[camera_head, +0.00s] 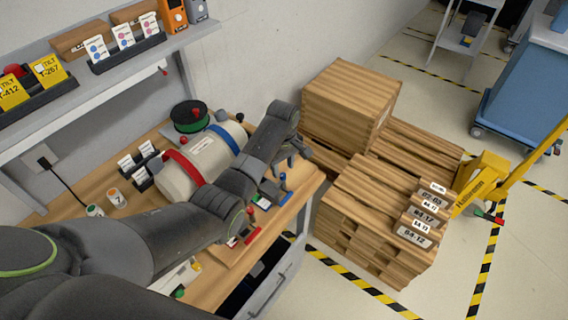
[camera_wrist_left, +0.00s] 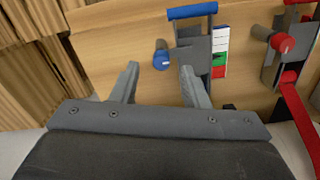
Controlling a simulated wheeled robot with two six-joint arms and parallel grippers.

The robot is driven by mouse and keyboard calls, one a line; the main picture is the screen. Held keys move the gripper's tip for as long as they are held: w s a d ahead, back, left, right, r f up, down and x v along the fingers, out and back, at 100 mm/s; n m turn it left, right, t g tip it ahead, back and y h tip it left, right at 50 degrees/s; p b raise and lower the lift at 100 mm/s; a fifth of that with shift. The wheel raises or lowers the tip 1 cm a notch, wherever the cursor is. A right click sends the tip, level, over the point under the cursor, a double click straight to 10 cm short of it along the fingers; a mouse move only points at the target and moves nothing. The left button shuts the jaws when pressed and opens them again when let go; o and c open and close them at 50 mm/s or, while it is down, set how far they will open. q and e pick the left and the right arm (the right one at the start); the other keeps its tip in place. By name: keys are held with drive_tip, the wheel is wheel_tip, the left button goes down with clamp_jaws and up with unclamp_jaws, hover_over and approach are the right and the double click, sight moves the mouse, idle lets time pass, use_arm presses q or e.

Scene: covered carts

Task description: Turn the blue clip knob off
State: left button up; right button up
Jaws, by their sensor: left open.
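The blue clip knob (camera_wrist_left: 161,56) is a short dark post with a bright blue end, on the wooden bench. In the left wrist view it sits between and just beyond the fingertips of my left gripper (camera_wrist_left: 160,68), which is open and apart from it. The clip's grey body and blue bar (camera_wrist_left: 193,11) stand beside it with a white, blue, red and green label (camera_wrist_left: 220,50). In the head view the blue knob (camera_head: 283,178) shows just below my left gripper (camera_head: 292,160), near the bench's front edge. My right gripper is not in view.
A similar red clip with a red knob (camera_wrist_left: 283,43) stands to the right in the wrist view. A beige cylinder with red and blue straps (camera_head: 195,160) lies behind my arm. Wooden crates (camera_head: 350,100) stand right of the bench, and a shelf (camera_head: 110,75) hangs above it.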

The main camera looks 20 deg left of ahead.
use_arm(q)
drive_tip(key=shift+s+d+f, duration=0.1)
drive_tip(key=shift+s+f, duration=0.05)
drive_tip(key=shift+f, duration=1.1)
drive_tip(key=shift+r, duration=0.1)
drive_tip(key=shift+c, duration=1.9)
drive_tip(key=c, duration=0.5)
clamp_jaws()
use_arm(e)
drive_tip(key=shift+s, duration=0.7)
